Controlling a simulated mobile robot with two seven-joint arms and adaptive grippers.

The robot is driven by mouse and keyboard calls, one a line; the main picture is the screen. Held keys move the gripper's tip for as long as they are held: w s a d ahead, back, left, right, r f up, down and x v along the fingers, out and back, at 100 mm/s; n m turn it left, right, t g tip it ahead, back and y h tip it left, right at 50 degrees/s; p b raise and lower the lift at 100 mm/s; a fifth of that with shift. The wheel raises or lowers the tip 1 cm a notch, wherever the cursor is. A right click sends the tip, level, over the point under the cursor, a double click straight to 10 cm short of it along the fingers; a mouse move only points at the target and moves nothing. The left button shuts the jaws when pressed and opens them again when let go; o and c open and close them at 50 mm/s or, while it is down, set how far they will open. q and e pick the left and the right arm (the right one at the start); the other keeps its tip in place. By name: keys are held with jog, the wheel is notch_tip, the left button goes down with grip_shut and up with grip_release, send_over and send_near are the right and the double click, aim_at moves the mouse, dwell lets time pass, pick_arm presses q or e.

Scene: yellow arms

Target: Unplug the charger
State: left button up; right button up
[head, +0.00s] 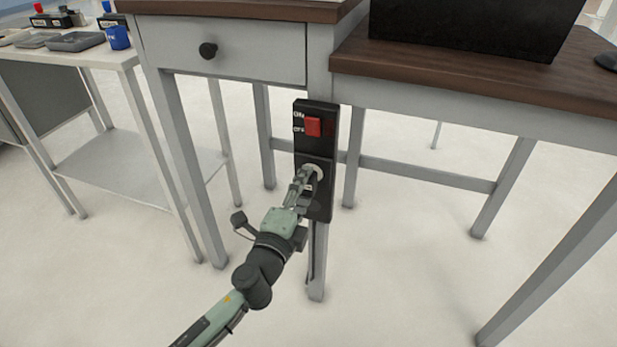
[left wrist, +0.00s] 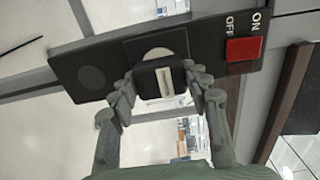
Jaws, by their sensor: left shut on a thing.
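The charger (left wrist: 160,80) is a small block with a dark casing and a light face. It sits at the round light socket of the black panel (head: 316,149); I cannot tell whether its prongs are fully in. My left gripper (head: 306,180) reaches up to the panel from below and is shut on the charger, one finger on each side in the left wrist view (left wrist: 160,88). In the head view the gripper hides most of the charger. My right gripper is not in view.
A red switch (head: 313,127) marked ON and OFF is above the socket. The panel is fixed to a grey leg of the desk (head: 240,45). A brown tabletop (head: 480,75) is at right. A white side table (head: 75,53) stands at left. The floor in front is clear.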

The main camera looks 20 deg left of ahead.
pick_arm(q)
jog(key=shift+s+a+b, duration=0.1)
jog(key=shift+s+b, duration=0.3)
jog(key=shift+s, duration=1.7)
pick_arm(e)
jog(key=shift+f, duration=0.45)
pick_arm(q)
jog(key=o, duration=1.6)
jog(key=shift+s, duration=0.1)
jog(key=s, duration=1.1)
jog(key=s+a+f+n+g+y+p, duration=0.2)
jog(key=a+f+n+g+y, duration=0.45)
jog(key=a+f+n, duration=0.65)
jog(key=s+d+f+n+g+h, duration=0.1)
jog(key=s+f+g, duration=0.1)
jog(key=f, duration=0.1)
jog(key=s+d+f+n+g+h+p, duration=0.1)
jog(key=s+f+g+h, duration=0.1)
jog(key=s+f+g, duration=0.1)
jog(key=s+d+f+n+g+h, duration=0.1)
jog(key=s+f+g, duration=0.2)
jog(key=f, duration=0.1)
jog(key=shift+s+f+n+g+h, duration=0.15)
jog(key=shift+n+g+h, duration=0.1)
jog(key=shift+n, duration=0.15)
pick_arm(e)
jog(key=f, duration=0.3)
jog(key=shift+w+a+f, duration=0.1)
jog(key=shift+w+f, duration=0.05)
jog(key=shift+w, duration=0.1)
